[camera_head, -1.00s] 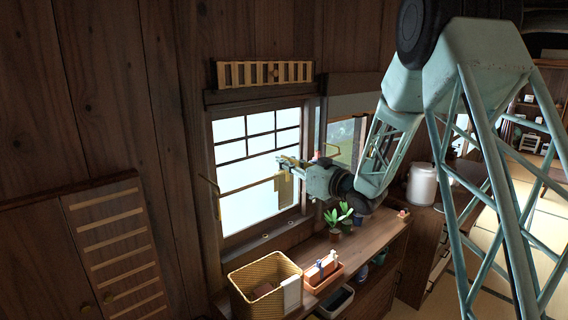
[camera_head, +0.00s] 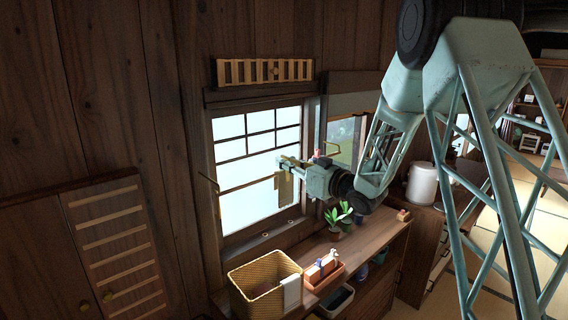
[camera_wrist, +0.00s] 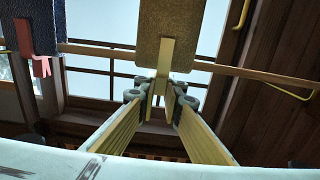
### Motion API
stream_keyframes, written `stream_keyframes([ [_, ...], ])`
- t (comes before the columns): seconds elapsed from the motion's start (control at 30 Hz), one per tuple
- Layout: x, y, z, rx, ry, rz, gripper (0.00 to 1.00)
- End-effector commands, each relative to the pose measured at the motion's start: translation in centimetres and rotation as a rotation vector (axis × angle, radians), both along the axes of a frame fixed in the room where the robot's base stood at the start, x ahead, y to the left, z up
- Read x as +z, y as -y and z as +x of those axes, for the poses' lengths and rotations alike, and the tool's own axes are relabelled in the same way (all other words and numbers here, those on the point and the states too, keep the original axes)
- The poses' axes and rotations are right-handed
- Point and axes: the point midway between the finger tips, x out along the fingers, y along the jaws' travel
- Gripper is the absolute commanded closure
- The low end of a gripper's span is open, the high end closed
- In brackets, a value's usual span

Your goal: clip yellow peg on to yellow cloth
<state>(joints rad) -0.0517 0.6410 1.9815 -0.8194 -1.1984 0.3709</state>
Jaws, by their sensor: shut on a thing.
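The yellow peg (camera_wrist: 165,62) is held between the fingertips of my gripper (camera_wrist: 160,90) in the wrist view. Its far end overlaps the lower picture edge of the tan-yellow cloth (camera_wrist: 174,25). I cannot tell whether its prongs straddle the cloth or only lie in front of it. The cloth (camera_head: 284,190) hangs on a thin rod before the window in the head view. My gripper (camera_head: 284,162) is at the cloth's top there, and the peg is too small to make out clearly.
The rod (camera_wrist: 262,76) crosses in front of the window. A dark cloth (camera_wrist: 37,28) with a red peg (camera_wrist: 40,66) is on it at the left. Below the window, the counter carries a woven basket (camera_head: 265,285), an orange tray (camera_head: 323,277) and potted plants (camera_head: 338,215).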

Motion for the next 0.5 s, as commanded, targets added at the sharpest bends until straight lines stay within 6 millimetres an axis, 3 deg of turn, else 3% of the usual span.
stream_keyframes([
  [0.1,0.01,0.00,0.00,0.000,0.000,0.000,0.97],
  [0.13,0.01,0.00,0.00,0.000,0.000,0.000,0.90],
  [0.3,0.01,0.00,0.00,0.000,0.000,0.000,0.76],
  [0.5,0.00,0.00,0.00,0.000,0.000,0.000,0.76],
])
